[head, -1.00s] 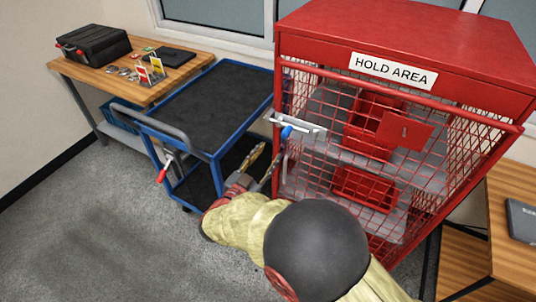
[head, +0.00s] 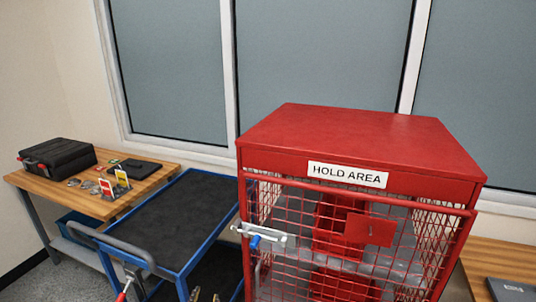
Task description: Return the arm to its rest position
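My gripper (head: 206,296) shows only at the bottom edge of the head view, as two fingertips with a gap between them. It looks open, and I see nothing between the tips. The fingertips are in front of the blue cart, to the left of the red cage. The rest of my arm is out of the frame. The red cage cabinet (head: 364,146) has a "HOLD AREA" sign (head: 347,175) on its front. A silver latch (head: 262,235) with a blue part (head: 255,242) is on its left front edge, apart from my fingertips.
A blue cart with a dark top (head: 165,222) stands left of the cage. A wooden bench (head: 30,181) behind it holds a black case (head: 57,157) and small cards (head: 114,184). Another wooden bench with a dark laptop-like item (head: 512,290) is at the right.

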